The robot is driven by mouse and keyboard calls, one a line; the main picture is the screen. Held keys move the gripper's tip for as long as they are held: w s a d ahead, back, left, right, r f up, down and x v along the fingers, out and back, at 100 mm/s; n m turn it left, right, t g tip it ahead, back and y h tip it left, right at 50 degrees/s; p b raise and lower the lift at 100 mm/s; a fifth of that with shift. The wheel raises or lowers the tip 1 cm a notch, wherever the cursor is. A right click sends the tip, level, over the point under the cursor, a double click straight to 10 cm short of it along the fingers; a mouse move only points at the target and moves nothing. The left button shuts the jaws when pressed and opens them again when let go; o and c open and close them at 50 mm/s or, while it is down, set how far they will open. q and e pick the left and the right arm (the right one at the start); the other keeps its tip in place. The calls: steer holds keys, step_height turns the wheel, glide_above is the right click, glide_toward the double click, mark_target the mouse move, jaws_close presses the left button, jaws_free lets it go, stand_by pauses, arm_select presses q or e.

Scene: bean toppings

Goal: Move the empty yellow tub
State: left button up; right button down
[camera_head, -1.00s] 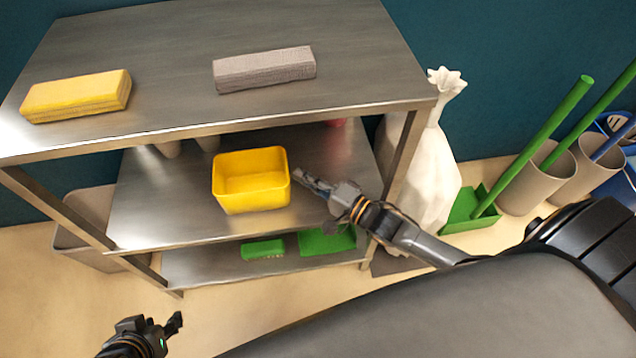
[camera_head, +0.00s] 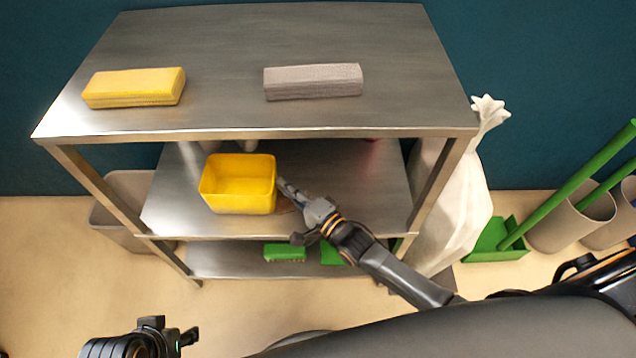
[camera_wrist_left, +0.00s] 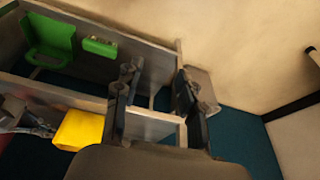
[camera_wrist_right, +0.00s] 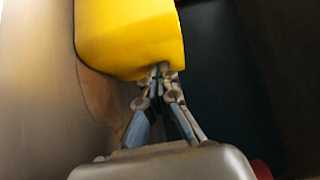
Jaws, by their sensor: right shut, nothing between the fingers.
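The empty yellow tub (camera_head: 240,198) stands upright on the middle shelf of the metal rack, left of the shelf's centre. My right gripper (camera_head: 284,187) is shut with nothing between its fingers, its tips at the tub's right side. In the right wrist view the shut fingertips (camera_wrist_right: 160,72) are against or very near the yellow tub wall (camera_wrist_right: 130,35); I cannot tell if they touch. The tub also shows in the left wrist view (camera_wrist_left: 80,130). My left gripper (camera_head: 190,337) is low at the left, away from the rack; its fingers (camera_wrist_left: 155,90) are spread apart and empty.
The steel rack's top shelf (camera_head: 230,50) holds a yellow cloth stack (camera_head: 135,87) and a grey one (camera_head: 313,81). A rack post (camera_head: 440,185) stands right of my right arm. Green brushes (camera_head: 285,253) lie below. A white sack (camera_head: 460,200) stands to the right.

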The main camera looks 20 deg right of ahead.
mark_target(235, 188)
steer(key=a, duration=0.2)
steer(key=w+a, duration=0.1)
steer(key=a, duration=0.2)
steer(key=w+a, duration=0.1)
steer(key=a, duration=0.2)
steer(key=shift+w+f+b, duration=0.1)
steer(key=shift+b, duration=0.3)
steer(key=a, duration=0.1)
steer(key=w+a, duration=0.1)
steer(key=a, duration=0.1)
steer(key=shift+a+b, duration=0.3)
steer(key=shift+b, duration=0.05)
steer(key=shift+a, duration=0.1)
arm_select(q)
steer(key=w+t, duration=0.1)
steer(key=w+d, duration=0.1)
steer(key=w, duration=0.1)
steer(key=w+t, duration=0.1)
steer(key=shift+w+d+r+t+h, duration=0.2)
steer(key=shift+w+r+t+h, duration=0.1)
steer(key=shift+w, duration=0.1)
steer(key=shift+s, duration=0.1)
